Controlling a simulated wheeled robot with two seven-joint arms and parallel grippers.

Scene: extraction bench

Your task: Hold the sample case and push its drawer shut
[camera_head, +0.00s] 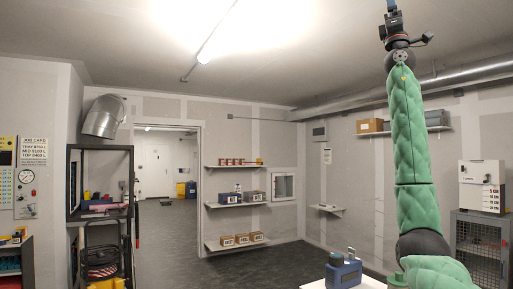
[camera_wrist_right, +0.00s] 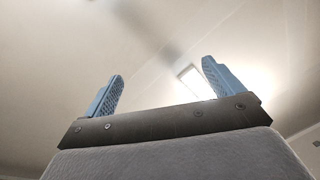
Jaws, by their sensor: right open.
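I cannot pick out the sample case or its drawer with certainty. A blue device (camera_head: 343,271) with a grey knob on top stands on a white table (camera_head: 372,283) at the bottom edge of the head view. My right arm is raised straight up, and its gripper is at the top edge of the head view, far above the table. In the right wrist view my right gripper (camera_wrist_right: 164,86) is open and empty, its two blue fingers wide apart against the ceiling. My left gripper is not in view.
A white cabinet (camera_head: 482,187) stands on a wire cage (camera_head: 481,238) at the right. Wall shelves (camera_head: 238,203) hold boxes and small devices. A dark rack (camera_head: 101,215) stands at the left, beside an open doorway (camera_head: 163,175). The floor between is clear.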

